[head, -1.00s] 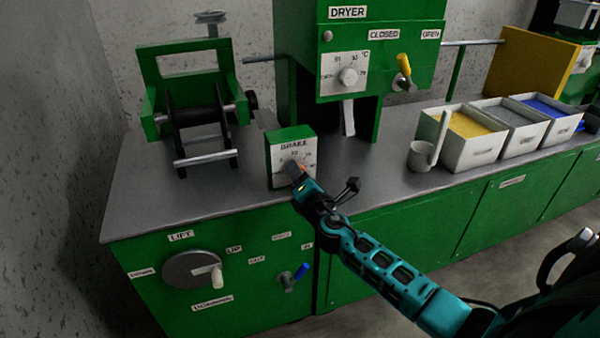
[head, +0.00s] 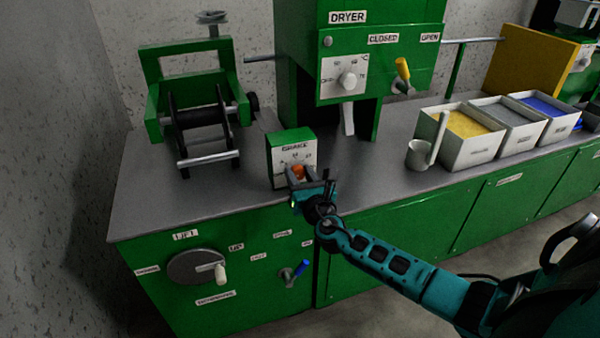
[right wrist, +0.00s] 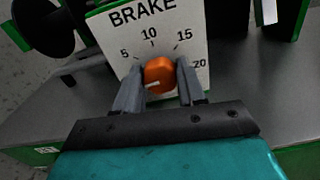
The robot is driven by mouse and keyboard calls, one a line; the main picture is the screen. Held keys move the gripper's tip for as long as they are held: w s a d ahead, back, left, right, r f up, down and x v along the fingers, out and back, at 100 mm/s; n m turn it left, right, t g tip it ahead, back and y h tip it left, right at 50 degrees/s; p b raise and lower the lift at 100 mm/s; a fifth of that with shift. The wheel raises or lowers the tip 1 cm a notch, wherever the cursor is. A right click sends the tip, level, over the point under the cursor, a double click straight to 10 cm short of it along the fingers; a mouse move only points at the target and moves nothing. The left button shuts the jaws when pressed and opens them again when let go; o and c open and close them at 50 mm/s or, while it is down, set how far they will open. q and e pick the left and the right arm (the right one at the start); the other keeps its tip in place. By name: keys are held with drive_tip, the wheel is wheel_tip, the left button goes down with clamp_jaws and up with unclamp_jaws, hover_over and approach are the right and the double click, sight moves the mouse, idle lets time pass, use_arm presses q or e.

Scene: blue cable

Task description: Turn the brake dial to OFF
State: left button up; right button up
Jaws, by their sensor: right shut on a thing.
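The BRAKE box (head: 290,143) is green with a white face and stands at the front edge of the grey bench. Its orange dial (right wrist: 159,72) shows in the right wrist view, with numbers 5, 10, 15 and 20 around it. A white mark on the dial points to the lower left. The OFF label cannot be made out; the left finger covers part of the scale there. My right gripper (head: 307,178) is at the box's face, shut on the dial with one finger on each side. My left gripper is not in view.
A green reel stand (head: 195,105) is behind and left of the box. The DRYER (head: 350,45) rises behind it. A grey cup (head: 418,155) and trays of granules (head: 475,150) stand to the right. Below are a lift crank (head: 195,267) and a blue-handled lever (head: 300,268).

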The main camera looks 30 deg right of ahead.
drive_tip(key=shift+n, duration=0.6)
drive_tip(key=o, duration=1.1)
drive_tip(key=shift+c, duration=0.2)
drive_tip(key=shift+s+a, duration=0.1)
drive_tip(key=shift+s, duration=0.2)
drive_tip(key=p+v, duration=0.1)
drive_tip(key=v, duration=1.1)
drive_tip(key=shift+s, duration=0.2)
